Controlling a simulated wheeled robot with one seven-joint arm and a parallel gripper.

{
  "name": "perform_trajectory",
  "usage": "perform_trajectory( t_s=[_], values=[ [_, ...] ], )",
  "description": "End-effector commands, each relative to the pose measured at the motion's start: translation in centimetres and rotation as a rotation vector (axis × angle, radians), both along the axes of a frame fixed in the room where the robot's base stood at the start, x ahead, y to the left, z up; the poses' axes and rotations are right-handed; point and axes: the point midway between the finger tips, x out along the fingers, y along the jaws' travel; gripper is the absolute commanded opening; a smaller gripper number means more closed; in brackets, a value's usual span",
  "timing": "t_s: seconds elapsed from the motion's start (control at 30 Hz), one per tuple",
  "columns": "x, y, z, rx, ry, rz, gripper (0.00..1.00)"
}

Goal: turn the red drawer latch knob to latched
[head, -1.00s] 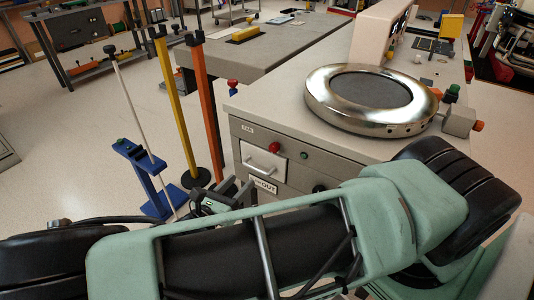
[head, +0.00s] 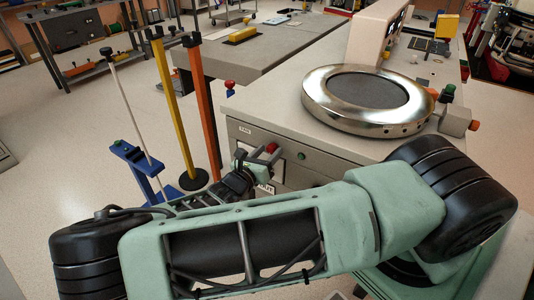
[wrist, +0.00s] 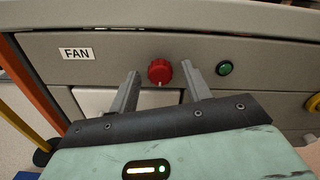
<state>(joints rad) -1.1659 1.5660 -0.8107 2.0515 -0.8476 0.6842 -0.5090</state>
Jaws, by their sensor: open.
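The red knob (wrist: 160,71) sits on the grey front panel of the bench, with a small pale mark at its lower edge. In the head view the red knob (head: 271,148) is partly covered by my gripper (head: 259,155). In the wrist view my gripper (wrist: 162,74) is open, one finger to each side of the knob, with gaps on both sides. Whether the tips reach around the knob or stop short of it I cannot tell. A white drawer front (wrist: 95,99) lies below the knob, mostly hidden by my gripper.
A green button (wrist: 224,69) is right of the knob, close to the right finger. A FAN label (wrist: 76,54) is to the left. The bench (head: 310,130) carries a large chrome ring (head: 318,105). Orange (head: 203,105) and yellow (head: 172,105) posts stand left of the bench.

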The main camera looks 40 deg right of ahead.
Motion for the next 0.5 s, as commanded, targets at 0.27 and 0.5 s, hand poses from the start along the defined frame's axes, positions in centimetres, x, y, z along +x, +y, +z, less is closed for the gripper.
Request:
perform_trajectory(
  t_s=[0.27,0.5],
  values=[
    [0.0,0.0,0.0,0.0,0.0,0.0,0.32],
    [-0.01,0.02,0.0,0.0,-0.001,0.0,0.03]
  ],
)
